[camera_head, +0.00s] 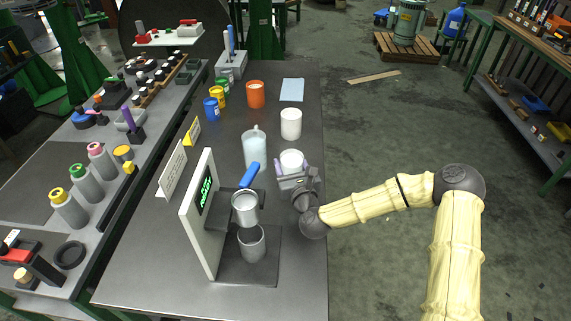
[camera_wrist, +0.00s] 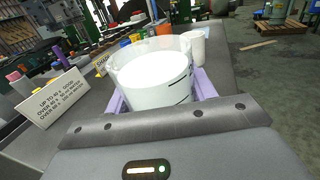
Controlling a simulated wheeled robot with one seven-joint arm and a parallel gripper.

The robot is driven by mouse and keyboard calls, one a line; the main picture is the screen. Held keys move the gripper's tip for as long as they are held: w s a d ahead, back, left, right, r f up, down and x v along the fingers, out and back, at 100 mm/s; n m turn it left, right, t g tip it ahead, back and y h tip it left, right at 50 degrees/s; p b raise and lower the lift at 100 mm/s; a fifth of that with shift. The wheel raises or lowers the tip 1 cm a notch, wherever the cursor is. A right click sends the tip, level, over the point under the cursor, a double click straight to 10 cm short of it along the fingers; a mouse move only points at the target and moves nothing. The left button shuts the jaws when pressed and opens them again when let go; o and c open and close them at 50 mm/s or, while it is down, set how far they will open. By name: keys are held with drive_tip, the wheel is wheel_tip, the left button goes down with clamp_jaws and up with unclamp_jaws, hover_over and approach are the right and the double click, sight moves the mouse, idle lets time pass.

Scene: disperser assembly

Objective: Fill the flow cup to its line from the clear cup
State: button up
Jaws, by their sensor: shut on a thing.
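My gripper (camera_head: 284,174) is shut on the clear cup (camera_head: 291,160), which holds white liquid. In the wrist view the lilac fingers (camera_wrist: 163,97) sit on both sides of the clear cup (camera_wrist: 150,85), and dark marks show on its wall. The cup looks about upright; I cannot tell whether it touches the table. The metal flow cup (camera_head: 245,209) hangs in a stand with a pale upright panel (camera_head: 200,215), left of and nearer than my gripper. Its inside level and line cannot be made out. A grey cup (camera_head: 252,245) stands below it.
A translucent jug (camera_head: 255,150) stands left of my gripper, and a white cup (camera_head: 291,124) stands behind it. A blue handle (camera_head: 249,175) sticks up by the flow cup. Sign cards (camera_head: 172,170) and coloured pots (camera_head: 256,95) stand farther off. The table's right edge is close.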

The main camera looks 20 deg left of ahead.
drive_tip(key=d+f, duration=0.1)
drive_tip(key=d, duration=0.1)
drive_tip(key=w+d+f+m+h, duration=0.1)
drive_tip(key=d+f, duration=0.1)
drive_tip(key=d, duration=0.1)
drive_tip(key=w+d+f+t+h, duration=0.1)
drive_tip(key=d, duration=0.2)
drive_tip(key=shift+w+d+f, duration=0.1)
drive_tip(key=shift+w+f, duration=0.05)
drive_tip(key=shift+f, duration=0.05)
drive_tip(key=s+d+f+m+h, duration=0.2)
drive_tip(key=d+f, duration=0.2)
drive_tip(key=d, duration=0.4)
drive_tip(key=s+d+f+m+t+h, duration=0.1)
drive_tip(key=d+f+m+h, duration=0.1)
drive_tip(key=d, duration=0.7)
drive_tip(key=s+d+f+m+t+h, duration=0.1)
drive_tip(key=s+d+f+h, duration=0.1)
drive_tip(key=d+f, duration=0.4)
drive_tip(key=d+h, duration=0.1)
drive_tip(key=d, duration=0.1)
drive_tip(key=shift+s+d+m+h, duration=0.3)
drive_tip(key=shift+m+h, duration=0.1)
drive_tip(key=shift+w+a, duration=0.15)
drive_tip(key=shift+a, duration=0.3)
drive_tip(key=shift+a+f, duration=0.1)
drive_tip(key=shift+s, duration=0.3)
